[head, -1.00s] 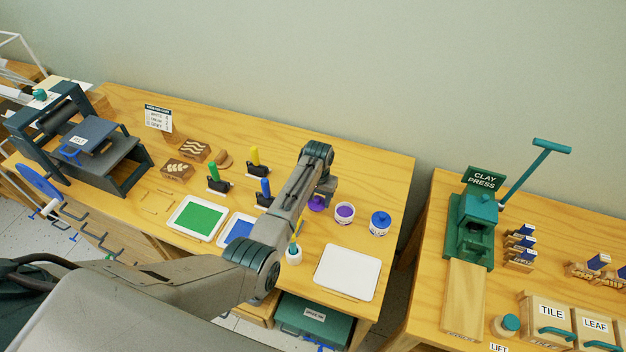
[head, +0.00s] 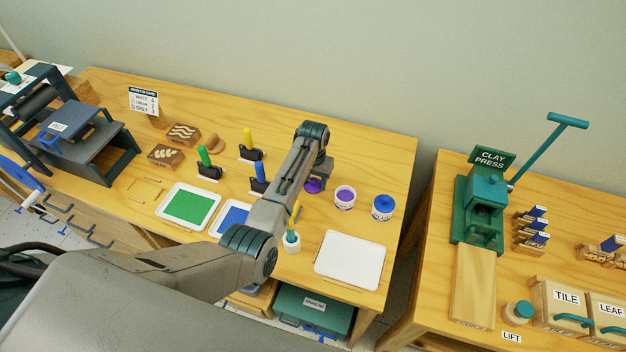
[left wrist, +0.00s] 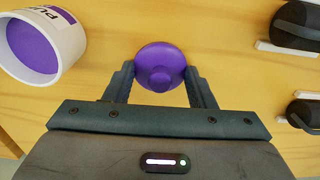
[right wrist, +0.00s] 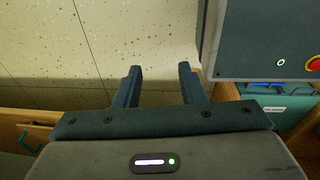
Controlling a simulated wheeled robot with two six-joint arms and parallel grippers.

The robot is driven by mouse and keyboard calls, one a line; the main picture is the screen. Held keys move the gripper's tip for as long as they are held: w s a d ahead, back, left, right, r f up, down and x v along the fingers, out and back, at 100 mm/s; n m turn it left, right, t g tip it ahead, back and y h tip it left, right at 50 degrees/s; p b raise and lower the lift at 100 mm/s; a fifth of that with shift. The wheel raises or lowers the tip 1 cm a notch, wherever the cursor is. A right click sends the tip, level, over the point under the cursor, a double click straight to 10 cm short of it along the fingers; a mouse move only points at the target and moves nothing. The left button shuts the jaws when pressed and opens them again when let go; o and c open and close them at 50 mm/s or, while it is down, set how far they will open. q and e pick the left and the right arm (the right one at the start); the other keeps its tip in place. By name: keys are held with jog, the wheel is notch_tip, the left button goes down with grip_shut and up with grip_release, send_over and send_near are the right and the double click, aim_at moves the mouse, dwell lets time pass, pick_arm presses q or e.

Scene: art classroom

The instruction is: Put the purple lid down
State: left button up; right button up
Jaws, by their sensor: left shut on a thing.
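The purple lid (left wrist: 161,66) is a round disc with a knob, between the fingers of my left gripper (left wrist: 161,84), which is shut on it. In the head view the lid (head: 313,186) shows below the left gripper (head: 318,176), at or just above the table top; I cannot tell whether it touches. The open purple jar (head: 344,198) stands just right of it; in the left wrist view the jar (left wrist: 40,45) is at the upper left, showing purple paint inside. My right gripper (right wrist: 158,85) is open and empty over the floor, away from the table.
A blue-lidded jar (head: 383,207) stands right of the purple jar. A white tray (head: 349,260), a brush cup (head: 291,241) and green and blue ink trays (head: 188,206) lie nearer. Bare wood lies behind the jars.

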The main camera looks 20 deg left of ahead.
aim_at(313, 179)
pick_arm(q)
jog(key=o, duration=0.9)
jog(key=shift+o, duration=0.2)
pick_arm(e)
jog(key=shift+s+a, duration=0.45)
jog(key=shift+a, duration=0.1)
pick_arm(q)
notch_tip(313, 179, up, 12)
jog(key=b, duration=0.2)
pick_arm(e)
jog(key=shift+d+f, duration=0.2)
jog(key=shift+f, duration=0.4)
jog(key=shift+d+f, duration=0.2)
jog(key=shift+f, duration=0.4)
jog(key=shift+a, duration=0.15)
